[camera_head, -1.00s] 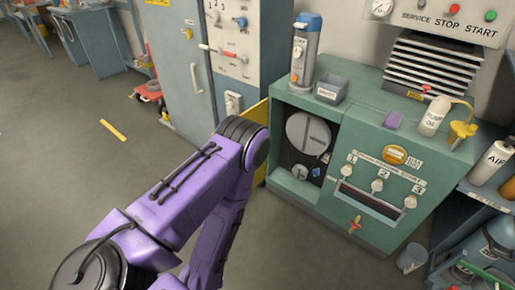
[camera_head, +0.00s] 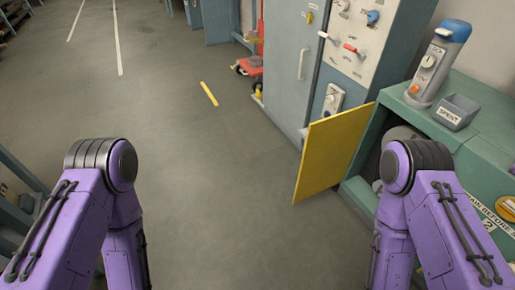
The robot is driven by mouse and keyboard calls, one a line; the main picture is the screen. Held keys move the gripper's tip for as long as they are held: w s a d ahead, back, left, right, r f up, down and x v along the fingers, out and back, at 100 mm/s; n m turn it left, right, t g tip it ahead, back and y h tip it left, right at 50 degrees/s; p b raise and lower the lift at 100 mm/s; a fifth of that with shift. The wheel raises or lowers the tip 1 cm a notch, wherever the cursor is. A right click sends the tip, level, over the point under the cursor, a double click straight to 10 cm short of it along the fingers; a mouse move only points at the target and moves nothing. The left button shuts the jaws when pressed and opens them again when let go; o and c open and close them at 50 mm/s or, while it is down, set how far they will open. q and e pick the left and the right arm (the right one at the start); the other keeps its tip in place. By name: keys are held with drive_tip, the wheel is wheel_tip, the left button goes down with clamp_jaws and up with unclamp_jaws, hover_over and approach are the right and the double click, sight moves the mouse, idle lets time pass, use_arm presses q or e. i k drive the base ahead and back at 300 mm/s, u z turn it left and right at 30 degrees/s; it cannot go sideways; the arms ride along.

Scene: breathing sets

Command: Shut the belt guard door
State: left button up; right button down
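The belt guard door (camera_head: 331,151) is a yellow panel standing open on the left side of the green machine (camera_head: 483,150). It juts out toward the floor, away from the machine's opening. The opening shows a grey round part (camera_head: 399,135), mostly hidden behind my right arm. My two purple arms show at the lower left and lower right, bent at the elbow. The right arm is in front of the machine, to the right of the door. Neither gripper is in view.
A grey-blue cabinet (camera_head: 290,60) and a switch panel (camera_head: 352,40) stand behind the door. A grey SPENT bin (camera_head: 457,111) and a blue-topped canister (camera_head: 438,65) sit on the machine. A red cart (camera_head: 252,68) is farther back. The floor left of the door is clear.

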sight(330, 143)
drive_tip(key=u, duration=0.65)
drive_tip(key=i, duration=2.65)
drive_tip(key=z, duration=3.2)
